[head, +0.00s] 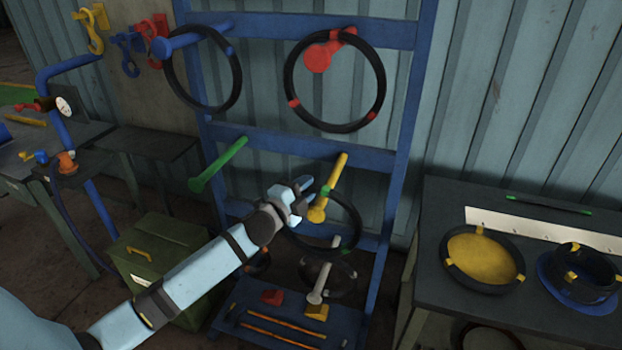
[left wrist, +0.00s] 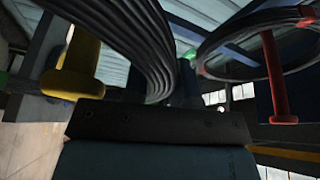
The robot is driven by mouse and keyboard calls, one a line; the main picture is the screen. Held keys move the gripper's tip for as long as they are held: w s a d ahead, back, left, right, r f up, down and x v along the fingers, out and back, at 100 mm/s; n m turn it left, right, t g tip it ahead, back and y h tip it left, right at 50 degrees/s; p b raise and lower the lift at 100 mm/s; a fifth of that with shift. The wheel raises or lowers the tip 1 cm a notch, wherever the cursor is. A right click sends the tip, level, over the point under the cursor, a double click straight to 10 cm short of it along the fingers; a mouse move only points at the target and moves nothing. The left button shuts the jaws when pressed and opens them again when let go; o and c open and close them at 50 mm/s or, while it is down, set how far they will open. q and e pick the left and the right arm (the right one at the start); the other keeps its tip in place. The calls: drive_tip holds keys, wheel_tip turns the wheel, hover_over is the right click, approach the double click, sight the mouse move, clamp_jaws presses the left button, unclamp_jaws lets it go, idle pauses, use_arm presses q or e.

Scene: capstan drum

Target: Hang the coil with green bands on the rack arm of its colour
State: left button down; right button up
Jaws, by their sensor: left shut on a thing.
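The coil with green bands (head: 358,235) is a black ring in front of the lower middle of the blue rack; its strands also show close up in the left wrist view (left wrist: 135,40). My left gripper (head: 301,190) is shut on its upper side, beside the yellow rack arm (head: 336,180). One green band crosses in front of that yellow arm; I cannot tell whether the ring is around it. The yellow arm shows left of the coil in the left wrist view (left wrist: 82,70). The green rack arm (head: 218,165), left of my gripper, is bare. My right gripper is not in view.
Coils hang on the red arm (head: 318,58) and blue arm (head: 195,38) above. A grey arm (head: 320,282) is below, with a dark coil near it. A dark table (head: 450,290) stands right, a green box (head: 150,240) left. Space before the green arm looks clear.

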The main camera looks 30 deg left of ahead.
use_arm(q)
drive_tip(key=s+d+p, duration=0.1)
drive_tip(key=s, duration=0.6)
drive_tip(key=s+d+r, duration=0.1)
drive_tip(key=s+d, duration=0.1)
drive_tip(key=s, duration=0.5)
drive_tip(key=shift+s+d+r+p, duration=0.15)
drive_tip(key=shift+s+d+p, duration=0.1)
drive_tip(key=shift+s+p, duration=0.1)
